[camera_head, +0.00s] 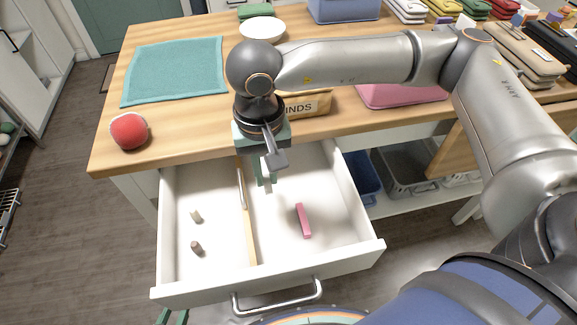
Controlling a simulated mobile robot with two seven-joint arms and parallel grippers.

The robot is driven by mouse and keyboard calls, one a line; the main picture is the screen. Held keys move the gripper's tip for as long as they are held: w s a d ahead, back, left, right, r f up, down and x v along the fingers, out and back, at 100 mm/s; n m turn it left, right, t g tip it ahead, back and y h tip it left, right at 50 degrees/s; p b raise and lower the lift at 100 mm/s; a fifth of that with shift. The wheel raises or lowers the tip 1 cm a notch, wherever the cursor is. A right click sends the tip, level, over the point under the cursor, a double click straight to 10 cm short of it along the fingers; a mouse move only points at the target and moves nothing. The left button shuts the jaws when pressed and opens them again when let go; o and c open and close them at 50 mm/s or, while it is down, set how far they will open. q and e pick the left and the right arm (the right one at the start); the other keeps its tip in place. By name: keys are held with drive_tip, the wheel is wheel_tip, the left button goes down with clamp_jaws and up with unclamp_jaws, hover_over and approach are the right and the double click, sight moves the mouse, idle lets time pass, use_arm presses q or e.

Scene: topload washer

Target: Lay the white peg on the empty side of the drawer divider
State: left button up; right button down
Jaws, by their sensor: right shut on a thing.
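The open white drawer (340,245) has a wooden divider (251,245) running front to back. Left of it lie a pale beige peg (196,216) and a grey-brown peg (196,248). Right of it lies a pink bar (303,221). My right gripper (267,183) points down over the back of the drawer, just right of the divider. It is shut on a small pale thing, apparently the white peg, mostly hidden by the fingers. Two green tips at the bottom left edge look like my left gripper (172,316); its opening is unclear.
A thin silvery rod (241,189) stands along the divider's back part. The drawer's right compartment has free floor around the pink bar.

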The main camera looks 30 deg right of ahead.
sight(266, 178)
wheel_tip(266, 178, down, 4)
drive_tip(key=shift+f, duration=0.1)
drive_tip(key=d, duration=0.1)
drive_tip(key=w+d, duration=0.1)
drive_tip(key=d, duration=0.1)
drive_tip(key=shift+w+f, duration=0.3)
drive_tip(key=shift+f, duration=0.05)
drive_tip(key=shift+w+d, duration=0.3)
drive_tip(key=shift+d, duration=0.2)
drive_tip(key=d, duration=0.1)
drive_tip(key=w+d, duration=0.1)
drive_tip(key=d+f+p, duration=0.1)
drive_tip(key=shift+w+d, duration=0.1)
drive_tip(key=shift+w, duration=0.15)
drive_tip(key=shift+f, duration=0.1)
